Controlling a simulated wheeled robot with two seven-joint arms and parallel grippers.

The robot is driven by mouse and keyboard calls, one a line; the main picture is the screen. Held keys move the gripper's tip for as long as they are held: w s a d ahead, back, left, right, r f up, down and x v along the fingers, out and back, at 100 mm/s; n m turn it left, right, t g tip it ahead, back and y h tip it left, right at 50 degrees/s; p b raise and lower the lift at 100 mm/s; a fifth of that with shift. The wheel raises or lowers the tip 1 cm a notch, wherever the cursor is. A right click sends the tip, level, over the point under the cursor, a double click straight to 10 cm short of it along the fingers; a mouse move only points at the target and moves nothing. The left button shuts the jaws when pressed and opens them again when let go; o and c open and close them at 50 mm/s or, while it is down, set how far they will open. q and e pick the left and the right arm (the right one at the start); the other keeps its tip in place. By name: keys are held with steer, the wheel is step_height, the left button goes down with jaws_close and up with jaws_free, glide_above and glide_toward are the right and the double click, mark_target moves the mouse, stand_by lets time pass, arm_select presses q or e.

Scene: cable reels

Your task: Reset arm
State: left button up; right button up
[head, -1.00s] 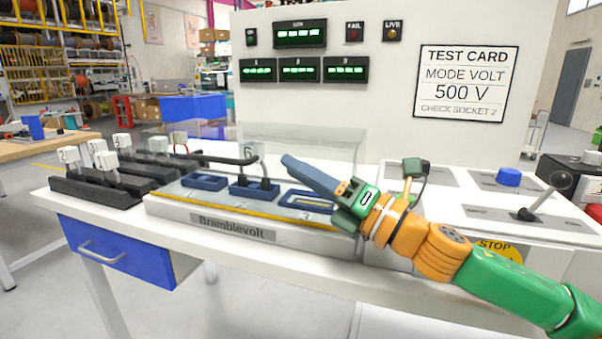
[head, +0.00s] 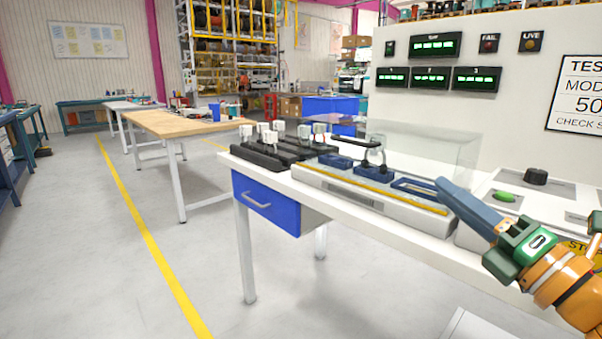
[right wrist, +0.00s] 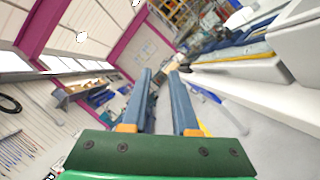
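My right gripper (head: 440,182) comes in from the right in the head view, with blue fingers on a green and orange wrist. Its fingertips overlap the right end of the grey test fixture (head: 345,200) in the picture; I cannot tell the height between them. In the right wrist view the two fingers (right wrist: 160,76) stand apart with nothing between them, so it is open and empty. They point towards the room, with the bench edge to their right. My left gripper is not in view.
The fixture, under a clear cover (head: 425,150), stands on the white bench (head: 385,217) with a blue drawer (head: 266,203). Black holders (head: 265,158) with white-topped plugs stand at its left. A black knob (head: 536,176) is at the right. Open floor (head: 90,260) lies left, before a wooden table (head: 175,124).

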step_height(320, 180, down, 29)
steer(key=m+g+h, duration=0.6)
steer(key=m+h, duration=0.1)
steer(key=m, duration=1)
steer(key=s+a+f+m+g+h, duration=0.1)
steer(key=s+a+f+m+g, duration=0.1)
steer(key=s+f+m+g, duration=0.6)
steer(key=s+a+f+m+g, duration=0.2)
steer(key=s+a+f+m, duration=0.1)
steer(key=s+f, duration=0.85)
step_height(320, 180, down, 12)
steer(key=s, duration=0.3)
steer(key=s+d+f+g, duration=0.2)
steer(key=s+d+f, duration=0.1)
steer(key=s+f, duration=0.8)
arm_select(q)
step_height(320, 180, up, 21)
steer(key=p, duration=2.1)
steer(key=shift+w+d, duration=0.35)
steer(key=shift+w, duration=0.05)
arm_select(e)
step_height(320, 180, up, 20)
steer(key=s, duration=0.1)
steer(key=shift+s+a+n, duration=0.3)
steer(key=shift+s, duration=0.1)
